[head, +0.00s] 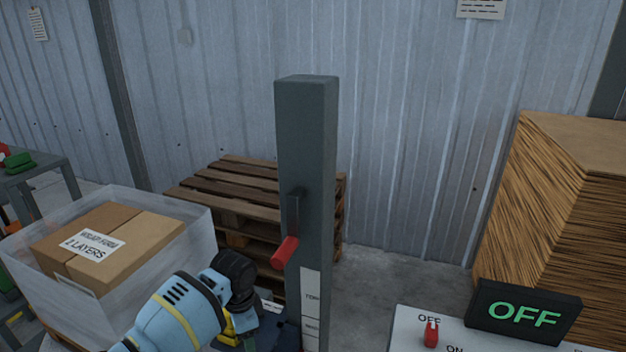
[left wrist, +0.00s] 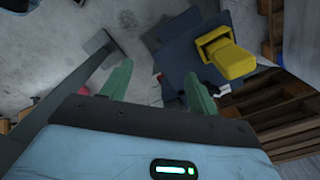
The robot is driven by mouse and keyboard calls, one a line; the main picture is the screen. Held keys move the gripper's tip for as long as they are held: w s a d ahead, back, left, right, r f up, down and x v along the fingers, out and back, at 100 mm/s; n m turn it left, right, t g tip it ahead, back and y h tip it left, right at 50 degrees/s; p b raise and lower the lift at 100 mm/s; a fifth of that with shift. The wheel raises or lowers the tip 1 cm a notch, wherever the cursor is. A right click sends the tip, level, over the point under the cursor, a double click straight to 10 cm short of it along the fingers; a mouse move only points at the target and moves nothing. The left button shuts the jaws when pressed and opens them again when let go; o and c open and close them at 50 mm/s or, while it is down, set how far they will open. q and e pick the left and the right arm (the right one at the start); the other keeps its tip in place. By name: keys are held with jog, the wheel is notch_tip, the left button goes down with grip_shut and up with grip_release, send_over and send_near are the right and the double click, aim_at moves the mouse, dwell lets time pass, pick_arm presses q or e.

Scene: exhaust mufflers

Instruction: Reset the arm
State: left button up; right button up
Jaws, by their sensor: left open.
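My left arm comes in at the bottom of the head view, blue with a black wrist. My left gripper (head: 248,341) points down at the bottom edge, just left of the grey post (head: 305,140), and is mostly cut off there. In the left wrist view its two green fingers stand apart with nothing between them (left wrist: 158,84), so it is open and empty. A lever with a red handle (head: 285,252) sits on the post, hanging downward, above and to the right of the gripper and apart from it. My right gripper is not in view.
A panel (head: 405,335) with a red switch (head: 431,334) and a black sign reading OFF (head: 523,313) is at lower right. Wooden pallets (head: 225,188) stand behind the post. The left wrist view shows a yellow part (left wrist: 230,60).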

pick_arm(q)
jog(key=s+d+f+n+t+h, duration=0.2)
jog(key=s+d+f, duration=0.1)
jog(key=s+f, duration=0.5)
jog(key=s+d+f+n+t+h, duration=0.2)
jog(key=s+d+f+n, duration=0.1)
jog(key=s+f, duration=0.5)
jog(key=s+a+r+n+t+y, duration=0.1)
jog(key=s+a+n+t, duration=0.1)
jog(key=s+a, duration=0.3)
jog(key=s+a+n+t+y, duration=0.1)
jog(key=s+a+n+t, duration=0.2)
jog(key=s, duration=1.1)
jog(key=a, duration=0.3)
jog(key=shift+s+r+n, duration=0.25)
jog(key=shift+r+n, duration=0.1)
jog(key=shift+n, duration=0.05)
jog(key=shift+s+a, duration=0.1)
jog(key=shift+a, duration=0.05)
